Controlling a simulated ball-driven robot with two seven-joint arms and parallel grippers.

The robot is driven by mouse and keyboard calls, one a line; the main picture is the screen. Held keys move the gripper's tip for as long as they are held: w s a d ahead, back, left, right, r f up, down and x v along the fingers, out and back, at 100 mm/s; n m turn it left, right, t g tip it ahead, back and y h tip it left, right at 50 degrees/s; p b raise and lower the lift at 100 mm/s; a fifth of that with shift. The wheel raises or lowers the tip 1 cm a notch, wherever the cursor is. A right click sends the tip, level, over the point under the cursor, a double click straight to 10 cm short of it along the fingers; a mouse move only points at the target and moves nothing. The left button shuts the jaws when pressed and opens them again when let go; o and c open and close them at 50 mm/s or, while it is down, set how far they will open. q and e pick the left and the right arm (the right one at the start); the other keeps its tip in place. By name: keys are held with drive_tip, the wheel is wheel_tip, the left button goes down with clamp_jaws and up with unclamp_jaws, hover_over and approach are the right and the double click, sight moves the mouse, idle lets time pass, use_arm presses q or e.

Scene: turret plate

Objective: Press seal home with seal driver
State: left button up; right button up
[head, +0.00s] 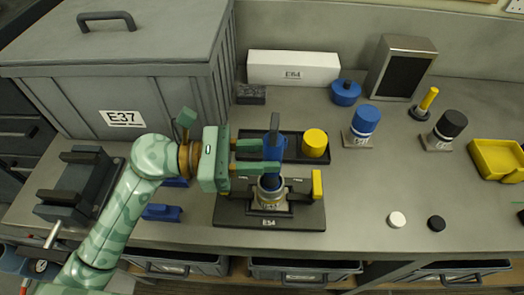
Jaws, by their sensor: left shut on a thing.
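My left gripper (272,156) comes in from the left and is shut on an upright blue tool (279,147) with a dark stem on top, which looks like the seal driver. The tool's lower end is at the top of a round metal housing (270,194) on the dark plate marked E54 (312,217). The tool and housing hide the seal, so I cannot tell how deep it sits. A yellow upright piece (317,184) stands at the plate's right side. My right gripper is not in view.
A dark tray (240,154) with a yellow cylinder (315,142) lies behind the plate. Blue (366,119) and black (452,123) capped pieces stand to the right. A big grey E37 bin (88,92) stands left. White (397,219) and black (436,223) discs lie on open bench.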

use_arm(q)
drive_tip(key=shift+o, duration=0.9)
drive_tip(key=shift+c, duration=0.8)
drive_tip(key=shift+f, duration=0.1)
drive_tip(key=shift+f+b, duration=0.6)
drive_tip(key=shift+b, duration=0.35)
idle(0.8)
drive_tip(key=shift+s+f, duration=0.1)
drive_tip(key=shift+f, duration=0.35)
idle(0.8)
drive_tip(key=shift+r, duration=0.1)
